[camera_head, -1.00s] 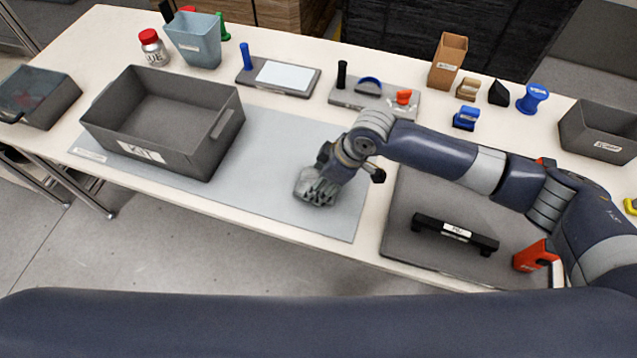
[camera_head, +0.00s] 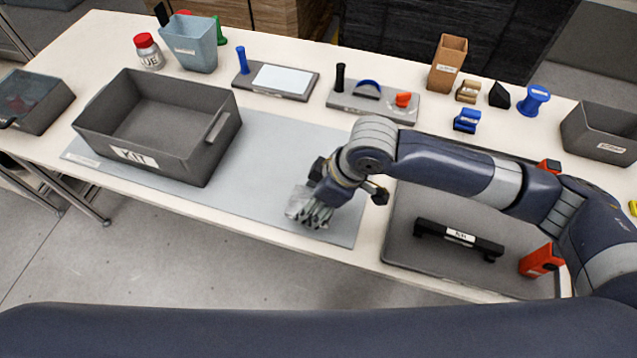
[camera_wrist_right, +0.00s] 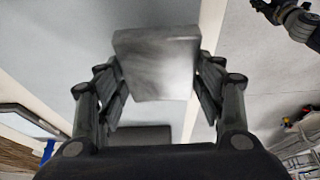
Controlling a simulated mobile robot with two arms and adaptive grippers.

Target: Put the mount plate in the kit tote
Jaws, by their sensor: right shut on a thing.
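The kit tote (camera_head: 192,166) is a dark grey open box with a KIT label, at the left on the table in the head view. My right gripper (camera_head: 312,212) is over the right part of the grey mat, right of the tote and apart from it. It is shut on the mount plate (camera_head: 298,201), a small grey plate. In the right wrist view the mount plate (camera_wrist_right: 157,62) sits between the two fingers. A dark jointed part at the top right there may be my left gripper (camera_wrist_right: 290,18); its jaws cannot be made out.
The grey mat (camera_head: 262,150) is bare between tote and gripper. A blue-grey bin (camera_head: 192,48) and a red-capped bottle (camera_head: 149,52) stand behind the tote. A tray (camera_head: 408,235) with a black handle part (camera_head: 458,239) lies at the right. Fixture boards line the back.

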